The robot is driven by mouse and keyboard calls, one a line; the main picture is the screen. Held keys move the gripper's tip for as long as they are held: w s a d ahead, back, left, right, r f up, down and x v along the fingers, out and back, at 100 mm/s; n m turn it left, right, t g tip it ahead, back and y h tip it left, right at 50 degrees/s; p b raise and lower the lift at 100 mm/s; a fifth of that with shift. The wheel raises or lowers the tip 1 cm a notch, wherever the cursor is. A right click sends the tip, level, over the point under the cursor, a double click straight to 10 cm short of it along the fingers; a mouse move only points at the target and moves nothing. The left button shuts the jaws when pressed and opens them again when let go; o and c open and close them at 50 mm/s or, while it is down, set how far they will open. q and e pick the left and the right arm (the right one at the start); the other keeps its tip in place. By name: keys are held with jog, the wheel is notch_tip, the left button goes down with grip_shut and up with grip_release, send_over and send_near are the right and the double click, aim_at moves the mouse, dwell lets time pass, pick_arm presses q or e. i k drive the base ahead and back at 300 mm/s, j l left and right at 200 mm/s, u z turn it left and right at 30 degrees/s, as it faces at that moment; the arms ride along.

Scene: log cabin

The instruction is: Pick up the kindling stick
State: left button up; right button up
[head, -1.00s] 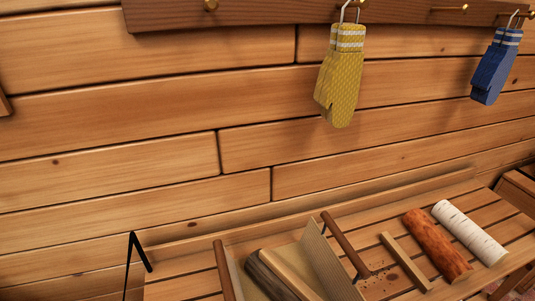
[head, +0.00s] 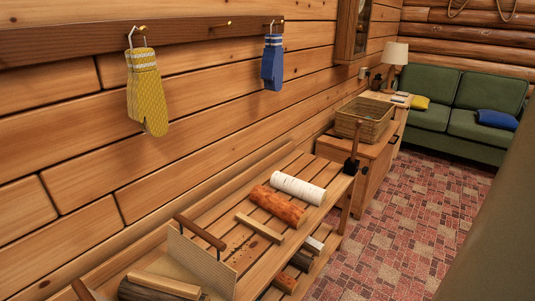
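A thin, pale, square-cut wooden stick (head: 260,228), which looks like the kindling stick, lies flat on the slatted bench (head: 215,211) in the head view. It is beside a reddish-brown log (head: 277,205), on that log's near-left side, and apart from it. Another pale split piece (head: 163,285) lies with a dark log (head: 140,292) in a carrier (head: 205,262) with brown bar handles, at the bottom left. Neither of my grippers is in view.
A white birch log (head: 298,188) lies beyond the reddish one. More wood lies on a shelf below. A yellow mitten (head: 146,92) and a blue mitten (head: 272,62) hang above. A wicker basket (head: 365,118) stands on a cabinet. Patterned floor (head: 400,215) is open to the right.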

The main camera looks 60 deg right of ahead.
aim_at(270, 234)
jog(key=k+z, duration=0.1)
jog(key=z, duration=1.5)
